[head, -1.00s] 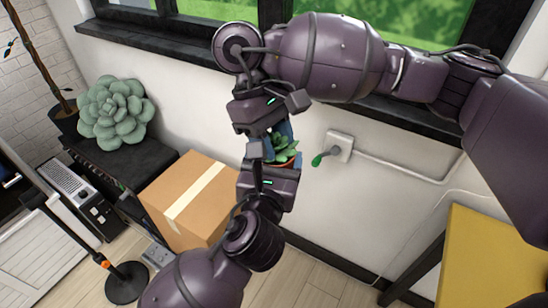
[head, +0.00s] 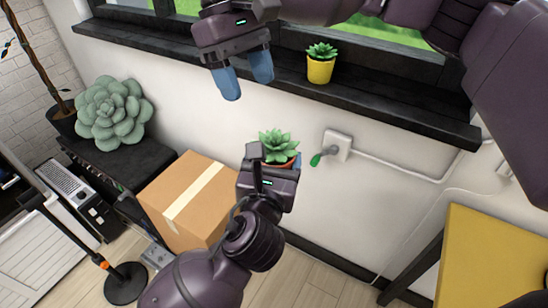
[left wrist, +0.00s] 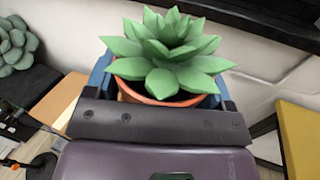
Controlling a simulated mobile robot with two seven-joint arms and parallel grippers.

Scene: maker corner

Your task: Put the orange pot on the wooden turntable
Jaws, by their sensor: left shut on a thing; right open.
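The orange pot (head: 284,163) holds a green succulent. My left gripper (head: 275,165) is shut on it and holds it upright in the air in front of the white wall. In the left wrist view the pot's orange rim (left wrist: 128,94) shows between the blue fingers, with the plant covering much of it. My right gripper (head: 246,84) is open and empty, above and to the left of the pot, in front of the window sill. The wooden turntable is not in view.
A yellow pot (head: 320,69) with a succulent stands on the dark window sill (head: 400,95). A cardboard box (head: 185,200) is at lower left, near a large succulent (head: 113,112) on a dark cabinet.

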